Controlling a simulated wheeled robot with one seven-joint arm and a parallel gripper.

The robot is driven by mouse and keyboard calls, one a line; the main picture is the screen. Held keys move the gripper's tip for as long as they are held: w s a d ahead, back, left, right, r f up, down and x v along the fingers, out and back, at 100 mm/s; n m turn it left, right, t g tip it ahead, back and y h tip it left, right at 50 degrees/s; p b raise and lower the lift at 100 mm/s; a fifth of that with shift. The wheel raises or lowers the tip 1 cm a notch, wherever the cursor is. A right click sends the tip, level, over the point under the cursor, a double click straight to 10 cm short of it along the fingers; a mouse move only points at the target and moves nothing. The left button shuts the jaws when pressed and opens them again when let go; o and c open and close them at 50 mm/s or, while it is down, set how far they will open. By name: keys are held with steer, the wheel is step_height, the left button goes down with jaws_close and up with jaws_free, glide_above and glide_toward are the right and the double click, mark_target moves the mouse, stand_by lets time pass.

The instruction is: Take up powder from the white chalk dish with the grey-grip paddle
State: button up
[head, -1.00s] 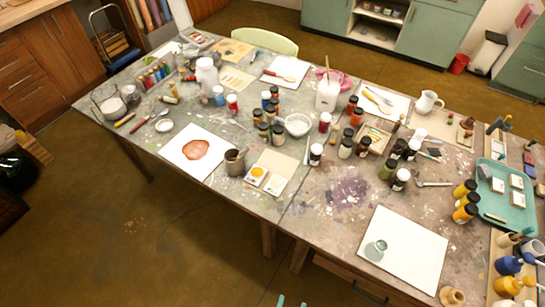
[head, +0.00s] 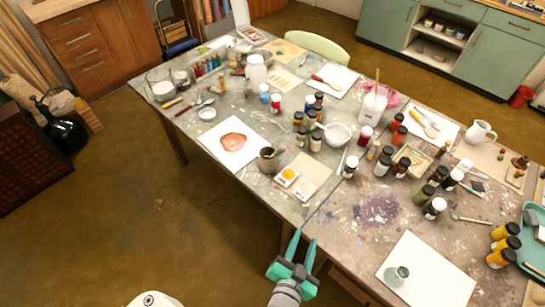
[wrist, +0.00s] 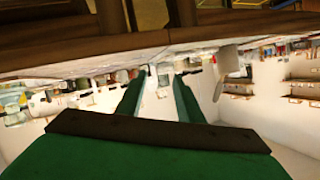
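My gripper (head: 303,239) is at the table's front edge in the head view. Its two teal fingers stand apart with nothing between them. The wrist view also shows the two green fingers (wrist: 157,85) apart and empty. A small round white dish (head: 207,114) lies at the table's left part, far from my gripper; I cannot tell if it holds chalk. A white bowl (head: 338,133) stands mid-table beside bottles. A flat tool with a greyish handle (head: 470,219) lies at the right; I cannot tell if it is the grey-grip paddle.
Several paint bottles (head: 435,208) crowd the table's middle and right. A brown cup (head: 268,159) stands near the front edge. A white sheet (head: 432,272) holds a small glass bottle (head: 396,276). Another sheet (head: 229,148) bears a red-brown patch. Floor (head: 170,220) at the left front is clear.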

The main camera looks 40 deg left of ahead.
mark_target(276, 154)
steer(key=w+a+r+y, duration=0.1)
steer(key=w+a, duration=0.1)
steer(key=w+a+r+n+g+y, duration=0.1)
steer(key=w+a, duration=0.1)
steer(key=a, duration=0.1)
steer(key=w+a+r+y, duration=0.1)
steer(key=w+a, duration=0.1)
steer(key=shift+w+a+n, duration=0.25)
steer(key=shift+a+n, duration=0.05)
steer(key=shift+a, duration=0.1)
steer(key=w+a+r+n+g+y, duration=0.3)
steer(key=w+a+r, duration=0.15)
steer(key=a, duration=0.45)
steer(key=shift+a+r+x, duration=0.1)
steer(key=shift+r+x, duration=0.05)
steer(key=shift+x, duration=1.65)
steer(key=shift+a+r+x, duration=0.1)
steer(key=shift+r+x, duration=0.05)
steer(key=shift+x, duration=1.6)
steer(key=shift+r+x, duration=0.15)
steer(key=shift+x, duration=1.65)
jaws_close()
